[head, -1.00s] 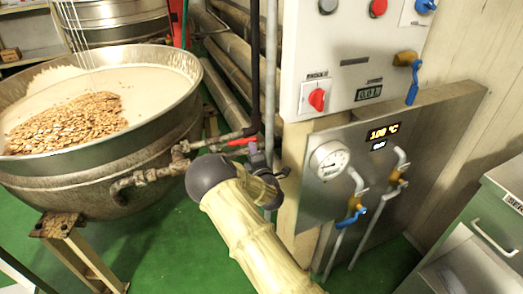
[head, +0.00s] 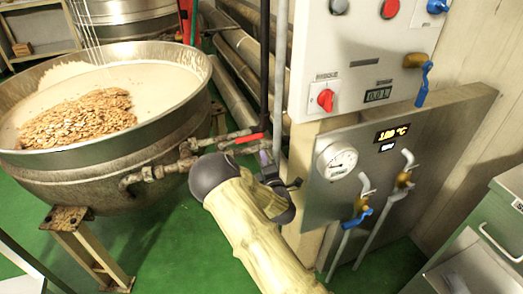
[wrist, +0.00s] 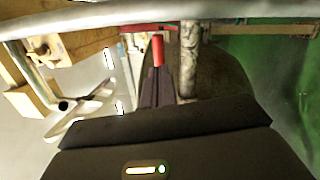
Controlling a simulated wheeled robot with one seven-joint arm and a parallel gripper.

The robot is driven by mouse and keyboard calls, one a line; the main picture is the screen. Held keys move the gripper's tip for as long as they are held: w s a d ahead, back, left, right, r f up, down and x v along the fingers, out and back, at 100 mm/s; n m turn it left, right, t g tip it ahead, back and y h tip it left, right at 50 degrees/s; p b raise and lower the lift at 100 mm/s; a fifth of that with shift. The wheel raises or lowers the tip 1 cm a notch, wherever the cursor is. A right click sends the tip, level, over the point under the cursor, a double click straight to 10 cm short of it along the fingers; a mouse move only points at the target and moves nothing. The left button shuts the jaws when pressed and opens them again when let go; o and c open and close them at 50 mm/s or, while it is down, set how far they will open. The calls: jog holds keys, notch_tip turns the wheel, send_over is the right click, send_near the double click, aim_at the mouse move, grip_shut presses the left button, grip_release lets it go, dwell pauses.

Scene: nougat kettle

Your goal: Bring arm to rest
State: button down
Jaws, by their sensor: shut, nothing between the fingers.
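My arm, with a bamboo-like pale link and a dark round joint, reaches up from the bottom of the head view. My gripper (head: 264,160) is at its far end, beside the pipes between the kettle and the control panel. In the wrist view my gripper (wrist: 157,75) shows dark fingers close together, with nothing held. A red valve lever (wrist: 158,50) appears just beyond the fingertips; whether they touch it I cannot tell. The same red lever (head: 250,138) sits on the kettle's pipe in the head view. The fingertips are partly hidden there by my wrist.
The large kettle (head: 150,165) with white mass and nuts stands left on a metal stand. The control panel (head: 350,90) and a steel plate with a gauge (head: 337,161) and blue-handled valves stand right. A grey cabinet (head: 500,205) is far right. Green floor lies open between.

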jog(key=shift+v, duration=1.2)
